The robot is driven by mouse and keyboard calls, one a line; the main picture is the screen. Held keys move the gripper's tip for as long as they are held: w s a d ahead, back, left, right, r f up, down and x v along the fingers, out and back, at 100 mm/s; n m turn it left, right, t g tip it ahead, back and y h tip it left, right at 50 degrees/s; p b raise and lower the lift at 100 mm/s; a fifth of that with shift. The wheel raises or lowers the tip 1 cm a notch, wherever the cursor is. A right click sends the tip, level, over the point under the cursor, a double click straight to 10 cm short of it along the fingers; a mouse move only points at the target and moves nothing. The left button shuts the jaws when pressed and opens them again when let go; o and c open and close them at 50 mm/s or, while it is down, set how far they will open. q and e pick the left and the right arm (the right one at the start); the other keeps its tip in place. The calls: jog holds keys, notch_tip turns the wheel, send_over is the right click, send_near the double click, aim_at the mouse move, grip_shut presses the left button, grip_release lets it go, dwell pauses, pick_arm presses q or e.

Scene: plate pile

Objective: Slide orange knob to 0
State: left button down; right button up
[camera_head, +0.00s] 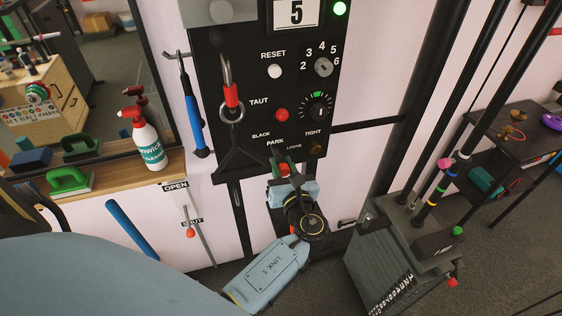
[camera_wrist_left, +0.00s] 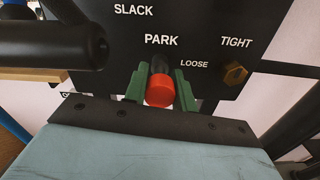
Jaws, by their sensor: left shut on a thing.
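A red-orange knob (camera_wrist_left: 160,92) with a dark stem sits at the lower edge of the black panel (camera_wrist_left: 215,20), just below the word PARK. My left gripper (camera_wrist_left: 160,88) has its two green fingers on either side of it and is shut on it. Another orange-red ball knob (camera_head: 190,232) is on a thin rod by the OPEN and SHUT labels. No 0 mark can be read. My right gripper is not in view.
The panel also has a white reset button (camera_head: 275,71), a red button (camera_head: 282,115), a numbered selector (camera_head: 323,67) and a dial (camera_head: 317,107). A carabiner (camera_head: 231,95) hangs at left. A spray bottle (camera_head: 144,140) stands on a shelf; a grey weight stack (camera_head: 395,258) stands right.

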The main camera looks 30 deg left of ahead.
pick_arm(q)
jog(key=c, duration=1.1)
grip_release()
jog(key=shift+s+d, duration=0.1)
jog(key=b+v, duration=0.1)
jog(key=v, duration=1.2)
jog(key=shift+s+d+b, duration=0.1)
jog(key=shift+s+b, duration=0.05)
jog(key=shift+b, duration=0.15)
